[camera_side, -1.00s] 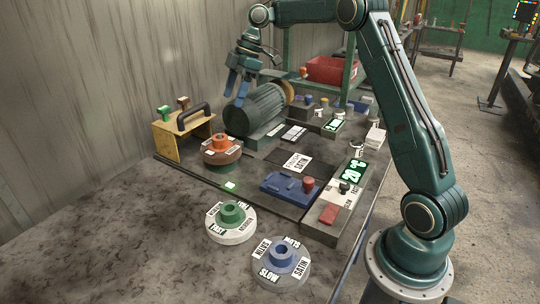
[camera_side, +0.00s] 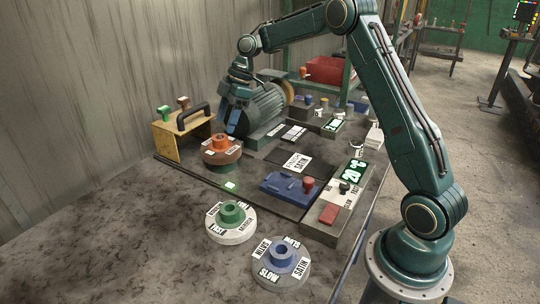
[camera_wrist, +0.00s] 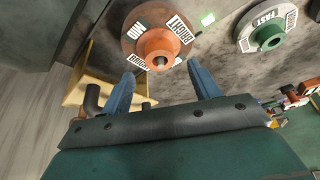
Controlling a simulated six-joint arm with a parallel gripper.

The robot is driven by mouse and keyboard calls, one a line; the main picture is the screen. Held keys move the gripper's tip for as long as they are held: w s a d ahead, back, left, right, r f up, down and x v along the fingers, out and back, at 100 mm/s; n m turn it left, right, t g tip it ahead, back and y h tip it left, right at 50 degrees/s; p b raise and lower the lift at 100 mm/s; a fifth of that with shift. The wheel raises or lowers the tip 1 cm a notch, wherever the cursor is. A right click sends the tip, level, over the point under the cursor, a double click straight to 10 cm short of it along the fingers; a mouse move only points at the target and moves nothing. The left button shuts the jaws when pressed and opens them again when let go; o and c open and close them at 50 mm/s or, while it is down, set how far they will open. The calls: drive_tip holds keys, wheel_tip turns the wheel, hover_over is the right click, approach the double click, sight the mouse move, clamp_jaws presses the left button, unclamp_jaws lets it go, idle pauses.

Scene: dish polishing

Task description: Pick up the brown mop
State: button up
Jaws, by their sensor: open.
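The brown mop (camera_side: 208,159) is a brown disc with white labels and an orange hub (camera_side: 220,141) on top. It lies flat at the left of the work area, beside the yellow stand. In the wrist view the brown mop (camera_wrist: 131,45) is at the top, with its orange hub (camera_wrist: 152,44) just beyond my fingertips. My gripper (camera_side: 228,128) is open and empty, its blue fingers pointing down close above and behind the hub in the side view. In the wrist view my gripper (camera_wrist: 160,70) has its fingers spread to either side of the hub's line. Contact cannot be told.
The yellow stand (camera_side: 167,140) with a black handle is just left of the mop. A ribbed grey motor (camera_side: 262,108) stands close behind my gripper. A green-hub mop (camera_side: 231,227) and a blue-hub mop (camera_side: 281,270) lie at the front. The front left bench (camera_side: 100,225) is clear.

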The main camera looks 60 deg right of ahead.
sight(221, 134)
drive_tip(key=shift+x, duration=2.45)
clamp_jaws()
